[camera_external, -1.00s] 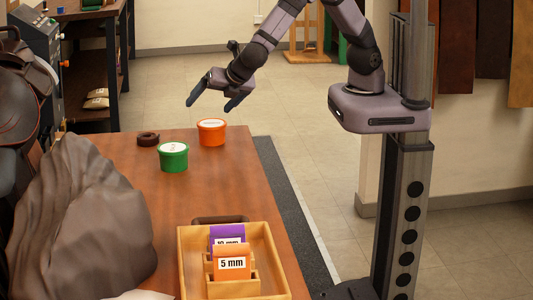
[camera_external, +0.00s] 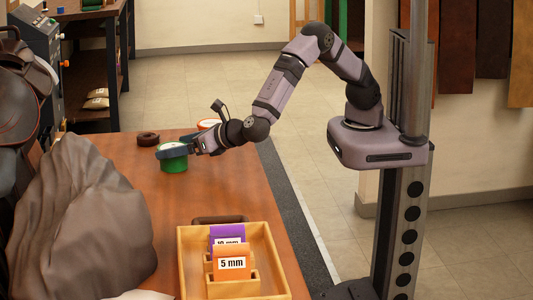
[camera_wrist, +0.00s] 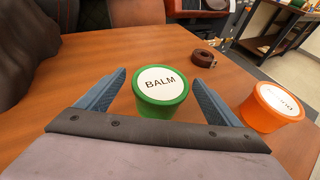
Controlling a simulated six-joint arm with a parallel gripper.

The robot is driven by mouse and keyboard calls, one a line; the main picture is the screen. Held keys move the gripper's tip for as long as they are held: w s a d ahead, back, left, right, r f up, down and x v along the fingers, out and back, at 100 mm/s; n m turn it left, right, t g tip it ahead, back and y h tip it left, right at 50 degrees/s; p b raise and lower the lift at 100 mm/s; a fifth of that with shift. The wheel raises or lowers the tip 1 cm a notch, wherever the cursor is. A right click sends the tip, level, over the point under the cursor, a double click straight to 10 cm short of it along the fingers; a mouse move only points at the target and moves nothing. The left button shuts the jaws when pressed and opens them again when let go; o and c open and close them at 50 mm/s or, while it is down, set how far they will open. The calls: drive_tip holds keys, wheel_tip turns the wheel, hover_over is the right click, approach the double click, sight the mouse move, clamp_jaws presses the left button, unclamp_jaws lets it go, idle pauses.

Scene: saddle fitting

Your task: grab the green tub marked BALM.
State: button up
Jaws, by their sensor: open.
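The green tub (camera_external: 173,164) stands upright on the brown table. In the wrist view its white lid reads BALM, and the green tub (camera_wrist: 161,93) sits between my two blue fingers. My gripper (camera_external: 178,147) is open, with one finger on each side of the tub. In the external view one finger partly covers the tub's upper edge.
An orange tub (camera_wrist: 271,107) stands close to the right of my right finger; in the external view the orange tub (camera_external: 208,124) is partly hidden behind my gripper. A dark brown roll (camera_external: 148,139) lies behind the green tub. A wooden tray (camera_external: 186,266) with labelled cards stands nearer the camera.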

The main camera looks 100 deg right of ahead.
drive_tip(key=shift+f+x, duration=0.15)
drive_tip(key=shift+x, duration=1.35)
drive_tip(key=shift+f+x, duration=0.15)
drive_tip(key=shift+x, duration=1.35)
drive_tip(key=shift+s, duration=0.15)
drive_tip(key=shift+r, duration=0.1)
drive_tip(key=c, duration=1.2)
drive_tip(key=shift+r, duration=0.1)
wheel_tip(320, 180, up, 10)
drive_tip(key=shift+f+p, duration=0.1)
drive_tip(key=shift+p, duration=0.3)
